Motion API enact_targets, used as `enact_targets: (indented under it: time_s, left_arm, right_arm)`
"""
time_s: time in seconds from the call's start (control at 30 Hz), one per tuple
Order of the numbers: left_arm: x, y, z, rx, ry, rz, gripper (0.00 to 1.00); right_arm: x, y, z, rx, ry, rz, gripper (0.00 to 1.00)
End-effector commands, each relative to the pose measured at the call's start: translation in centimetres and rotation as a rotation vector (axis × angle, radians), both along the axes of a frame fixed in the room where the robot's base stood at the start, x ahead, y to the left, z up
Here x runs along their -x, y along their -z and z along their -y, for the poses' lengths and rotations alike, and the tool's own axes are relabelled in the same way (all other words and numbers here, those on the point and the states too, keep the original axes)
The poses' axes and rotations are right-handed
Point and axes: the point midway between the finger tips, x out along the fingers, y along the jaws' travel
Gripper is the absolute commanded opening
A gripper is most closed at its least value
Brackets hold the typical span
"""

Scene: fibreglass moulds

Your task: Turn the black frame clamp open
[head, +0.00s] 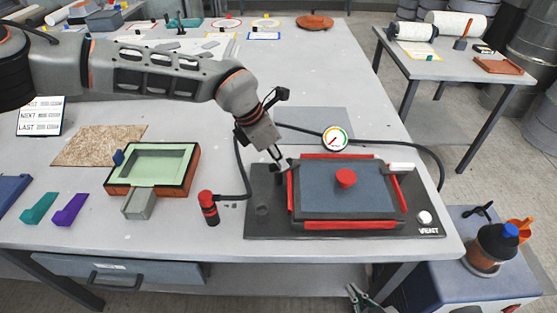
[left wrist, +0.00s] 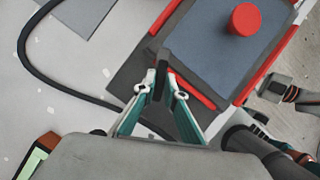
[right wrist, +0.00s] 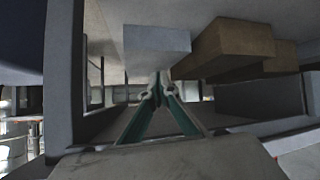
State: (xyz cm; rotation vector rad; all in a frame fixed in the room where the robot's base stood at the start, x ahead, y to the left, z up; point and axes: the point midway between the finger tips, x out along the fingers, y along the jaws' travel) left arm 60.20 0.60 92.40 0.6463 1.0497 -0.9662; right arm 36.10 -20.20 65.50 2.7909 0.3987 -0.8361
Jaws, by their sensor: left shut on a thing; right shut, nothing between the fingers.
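The black clamp (left wrist: 162,70) is a short dark bar at the left edge of the red-edged frame (head: 350,225). It stands between the fingers of my left gripper (head: 281,163), which is shut on it; in the head view the fingers mostly hide it. The left wrist view shows the left gripper (left wrist: 162,92) from above, with the frame's red bar just beyond. The frame lies on a dark base plate around a blue-grey panel (head: 325,200) with a red knob (head: 346,178). My right gripper (head: 359,296) is shut and empty, low beyond the table's front edge; it also shows in the right wrist view (right wrist: 160,84).
A white clamp piece (head: 401,166) sits at the frame's right back corner. A black hose, a gauge (head: 335,138) and a red-black cylinder (head: 209,208) are close by. A green mould (head: 152,163) lies left. Boxes (right wrist: 157,45) show above the right gripper.

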Motion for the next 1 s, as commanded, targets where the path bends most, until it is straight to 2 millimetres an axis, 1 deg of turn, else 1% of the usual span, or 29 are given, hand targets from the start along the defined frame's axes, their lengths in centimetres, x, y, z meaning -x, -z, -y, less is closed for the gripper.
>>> enact_targets:
  time_s: [0.03, 0.53, 0.63, 1.0]
  left_arm:
    - [0.0, 0.2, 0.1, 0.001, -0.043, 0.001, 0.00]
    - [0.0, 0.3, 0.1, 0.000, -0.518, -0.001, 0.00]
    - [0.0, 0.3, 0.0, -0.001, -0.616, -0.002, 0.00]
    - [0.0, 0.1, 0.0, 0.000, -0.925, -0.002, 0.00]
  right_arm:
    - [0.1, 0.7, 0.0, 0.000, 0.000, -0.003, 0.00]
    - [1.2, 4.8, 0.1, 0.004, -0.001, -0.034, 0.00]
    - [1.2, 5.1, 0.1, 0.009, -0.003, -0.035, 0.00]
    - [0.4, 4.9, 0.5, 0.021, -0.002, -0.016, 0.00]
